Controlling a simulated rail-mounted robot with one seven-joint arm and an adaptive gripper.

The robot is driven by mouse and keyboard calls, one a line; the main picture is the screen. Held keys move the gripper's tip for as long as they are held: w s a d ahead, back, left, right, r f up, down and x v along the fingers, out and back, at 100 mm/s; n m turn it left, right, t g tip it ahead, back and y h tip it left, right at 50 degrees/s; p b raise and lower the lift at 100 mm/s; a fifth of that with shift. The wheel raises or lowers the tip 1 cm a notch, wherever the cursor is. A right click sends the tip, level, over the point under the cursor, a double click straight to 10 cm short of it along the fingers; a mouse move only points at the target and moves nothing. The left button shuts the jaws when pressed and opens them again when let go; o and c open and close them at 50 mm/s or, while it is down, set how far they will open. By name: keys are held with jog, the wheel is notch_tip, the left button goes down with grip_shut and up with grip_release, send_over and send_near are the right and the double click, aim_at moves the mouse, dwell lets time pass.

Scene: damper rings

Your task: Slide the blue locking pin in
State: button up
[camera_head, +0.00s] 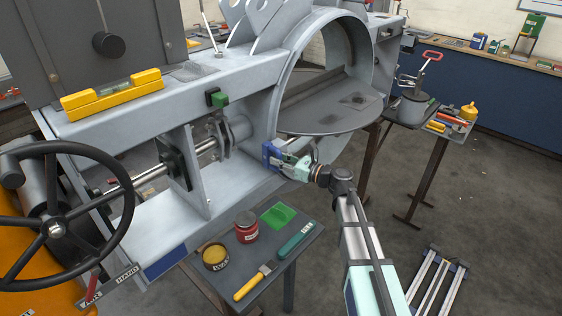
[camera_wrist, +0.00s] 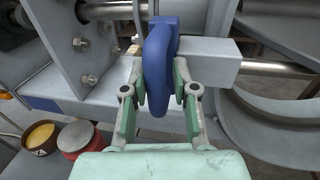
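The blue locking pin shows in the wrist view as a thick, rounded blue handle (camera_wrist: 158,62) standing upright between the fingers. In the head view its blue part (camera_head: 270,155) sits at the tip of my arm, beside the grey machine frame. My gripper (camera_wrist: 160,88) has one green finger on each side of the handle, and both appear to touch it. The gripper also shows in the head view (camera_head: 283,161). The pin's shaft and any hole for it are hidden behind the handle and the fingers.
A grey square bar (camera_wrist: 212,62) lies just right of the handle. A bolted flange plate (camera_wrist: 85,55) stands to the left. The large ring housing (camera_head: 365,50) rises behind my gripper. A small table (camera_head: 225,290) below holds cans and brushes.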

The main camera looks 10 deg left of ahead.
jog(key=shift+o, duration=0.6)
jog(key=shift+w+d, duration=0.1)
jog(key=shift+w, duration=0.05)
jog(key=shift+s+d, duration=0.15)
jog(key=shift+s, duration=0.05)
jog(key=v, duration=1.1)
jog(key=shift+d, duration=0.35)
